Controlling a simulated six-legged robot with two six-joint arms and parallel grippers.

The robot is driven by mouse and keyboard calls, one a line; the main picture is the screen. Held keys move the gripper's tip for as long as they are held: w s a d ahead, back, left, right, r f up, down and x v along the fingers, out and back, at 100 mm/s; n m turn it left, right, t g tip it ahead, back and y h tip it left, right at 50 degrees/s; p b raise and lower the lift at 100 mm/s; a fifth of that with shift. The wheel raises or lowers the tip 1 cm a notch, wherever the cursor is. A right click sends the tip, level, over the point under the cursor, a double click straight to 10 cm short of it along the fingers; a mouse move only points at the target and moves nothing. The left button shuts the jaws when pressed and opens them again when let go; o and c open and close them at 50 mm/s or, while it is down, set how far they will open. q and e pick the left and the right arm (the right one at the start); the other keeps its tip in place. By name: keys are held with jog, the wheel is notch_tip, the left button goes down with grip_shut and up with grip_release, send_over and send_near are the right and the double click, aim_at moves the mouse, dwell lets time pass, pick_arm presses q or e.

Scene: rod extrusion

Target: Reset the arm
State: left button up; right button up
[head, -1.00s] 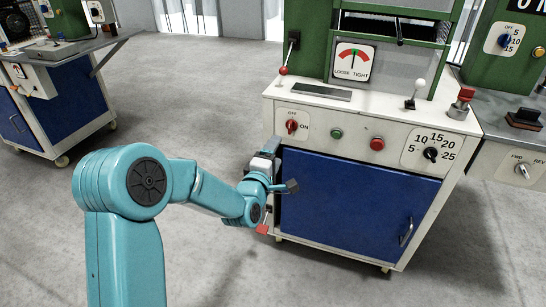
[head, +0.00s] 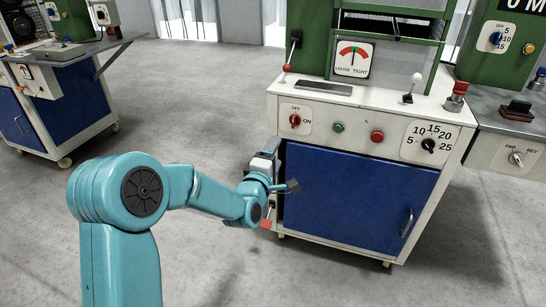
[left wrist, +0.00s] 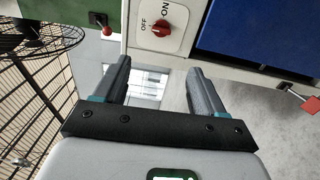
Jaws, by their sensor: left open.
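My left arm comes in from the left in the head view, and its gripper (head: 280,165) hangs in front of the left edge of the white and blue machine cabinet (head: 350,205). In the left wrist view the two fingers of the left gripper (left wrist: 160,85) stand apart with nothing between them. The red OFF/ON knob (head: 295,120) is on the cabinet's front panel, above and right of the gripper; it also shows in the left wrist view (left wrist: 162,28), beyond the fingers. My right gripper is in neither view.
The panel carries a green button (head: 338,127), a red button (head: 377,136) and a numbered dial (head: 429,146). A red-tipped lever (head: 288,67) and a white-tipped lever (head: 413,82) stand on top. Another blue cabinet (head: 65,105) is at the left. The floor between is clear.

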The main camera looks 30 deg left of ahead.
pick_arm(q)
jog(key=shift+w+f, duration=0.1)
dwell(0.3)
jog(key=s+d+f+m+g+h, duration=0.15)
jog(key=d+f, duration=0.25)
jog(key=f, duration=0.5)
jog(key=s+d+f+m+g+h, duration=0.1)
jog(key=s+d+f+g+h, duration=0.15)
jog(key=d+f, duration=0.4)
jog(key=s+d+f+m+g+h, duration=0.1)
jog(key=s+d+f+m+g, duration=0.3)
jog(key=s+f, duration=0.45)
jog(key=s+d+f+m+g+h, duration=0.25)
jog(key=s+d+f+g, duration=0.2)
jog(key=s+f, duration=0.4)
jog(key=s+d+f+m+g, duration=0.2)
jog(key=s+m, duration=0.3)
jog(key=s, duration=0.1)
jog(key=s+d+f+m+g, duration=0.1)
jog(key=s+m+g, duration=0.25)
jog(key=s, duration=0.25)
notch_tip(320, 180, up, 28)
jog(key=m+p, duration=0.1)
jog(key=p, duration=2.7)
jog(key=shift+t, duration=0.4)
